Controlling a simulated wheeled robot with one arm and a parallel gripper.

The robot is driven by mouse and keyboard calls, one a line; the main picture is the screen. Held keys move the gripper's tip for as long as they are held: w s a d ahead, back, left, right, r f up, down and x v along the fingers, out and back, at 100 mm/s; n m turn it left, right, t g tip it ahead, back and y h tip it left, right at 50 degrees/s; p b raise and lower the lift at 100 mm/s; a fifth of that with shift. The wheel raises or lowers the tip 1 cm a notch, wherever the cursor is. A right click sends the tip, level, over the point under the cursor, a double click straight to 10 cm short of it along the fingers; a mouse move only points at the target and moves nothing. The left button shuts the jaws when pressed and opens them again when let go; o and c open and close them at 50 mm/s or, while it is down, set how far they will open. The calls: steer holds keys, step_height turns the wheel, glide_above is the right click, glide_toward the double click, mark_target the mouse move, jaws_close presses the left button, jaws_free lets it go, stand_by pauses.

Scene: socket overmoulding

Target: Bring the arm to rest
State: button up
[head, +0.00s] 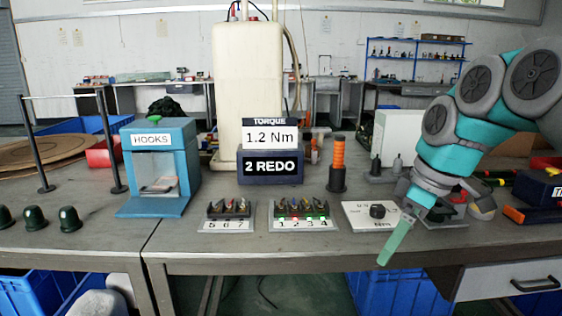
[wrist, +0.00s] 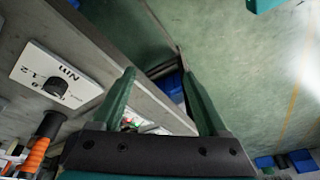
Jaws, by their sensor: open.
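My gripper (head: 386,256) hangs at the right of the head view, in front of the bench's front edge, with its green fingers pointing down and to the left. In the wrist view my gripper (wrist: 158,76) shows two green fingers spread apart with nothing between them. The fingers overlap in the head view. My arm comes in from the right side, bent over the bench.
The bench (head: 300,245) carries a white dial plate (head: 370,215) beside my gripper, two numbered racks, a blue HOOKS box (head: 160,168), a torque display (head: 270,150) and an orange-handled tool (head: 338,163). Blue bins (head: 400,293) stand below. Floor in front is open.

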steer(key=s+a+f+m+g+h, duration=0.1)
steer(key=s+f+m, duration=0.4)
steer(key=s+f, duration=0.5)
steer(key=s+a+f+m+g+h, duration=0.1)
steer(key=s+f+m, duration=0.4)
steer(key=s+f, duration=0.5)
steer(key=s+a+g, duration=0.1)
steer(key=s+a, duration=0.1)
steer(key=s, duration=0.1)
steer(key=shift+a+f+h, duration=0.25)
steer(key=shift+f+h, duration=0.1)
steer(key=shift+h, duration=0.05)
